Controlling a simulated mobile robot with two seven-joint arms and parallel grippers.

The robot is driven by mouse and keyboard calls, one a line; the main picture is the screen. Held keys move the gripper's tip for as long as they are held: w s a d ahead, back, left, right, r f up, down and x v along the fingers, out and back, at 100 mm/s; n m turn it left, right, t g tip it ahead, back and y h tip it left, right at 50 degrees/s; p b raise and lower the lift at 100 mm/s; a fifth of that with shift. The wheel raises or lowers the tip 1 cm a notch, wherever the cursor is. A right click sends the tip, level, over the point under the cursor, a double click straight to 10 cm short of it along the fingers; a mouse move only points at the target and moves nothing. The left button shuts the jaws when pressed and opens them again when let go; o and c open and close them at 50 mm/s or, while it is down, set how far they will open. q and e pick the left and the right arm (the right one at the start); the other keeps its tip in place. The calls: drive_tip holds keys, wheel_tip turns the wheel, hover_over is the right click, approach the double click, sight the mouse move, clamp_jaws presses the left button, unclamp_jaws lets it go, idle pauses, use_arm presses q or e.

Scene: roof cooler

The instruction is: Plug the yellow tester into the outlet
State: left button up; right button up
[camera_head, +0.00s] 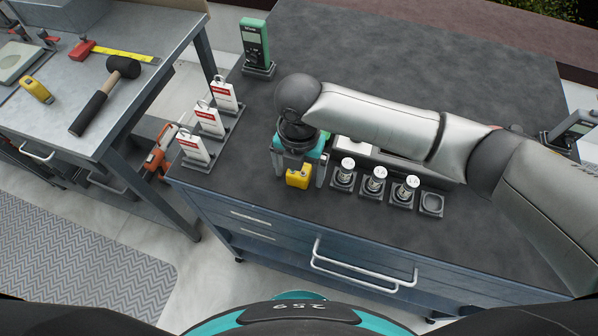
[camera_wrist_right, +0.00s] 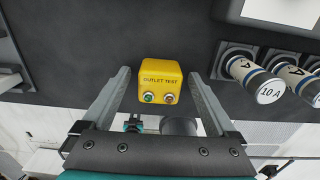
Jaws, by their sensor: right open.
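The yellow tester (camera_head: 299,178), a small block, sits near the front edge of the dark worktop. In the right wrist view the tester (camera_wrist_right: 162,80) carries the words "OUTLET TEST" and shows a green and a red light. My right gripper (camera_head: 298,172) is open, with one finger on each side of the tester; I cannot tell whether they touch it. In the wrist view the gripper (camera_wrist_right: 157,76) has gaps beside the tester. A pale panel (camera_head: 380,147) is partly hidden behind my right arm; I cannot tell whether it holds the outlet. My left gripper is not in view.
Several fuse holders, with cylindrical fuses (camera_head: 376,178) in them and one empty holder (camera_head: 431,204), stand right of the tester. White-tagged lockout pieces (camera_head: 208,118) stand at left, a green meter (camera_head: 255,42) behind. A tool bench (camera_head: 150,85) is further left.

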drive_tip(key=c, duration=1.4)
drive_tip(key=shift+o, duration=0.2)
drive_tip(key=shift+r, duration=0.15)
wheel_tip(320, 180, up, 20)
drive_tip(key=p, duration=0.3)
drive_tip(key=shift+p, duration=0.35)
drive_tip(key=w+d+m+b, duration=0.1)
drive_tip(key=d+m, duration=0.6)
drive_tip(key=m, duration=0.9)
drive_tip(key=d+r+m+b, duration=0.1)
drive_tip(key=d+m+b, duration=0.3)
drive_tip(key=m, duration=1.2)
drive_tip(key=d, duration=0.4)
drive_tip(key=shift+w+r, duration=0.3)
drive_tip(key=shift+w, duration=0.1)
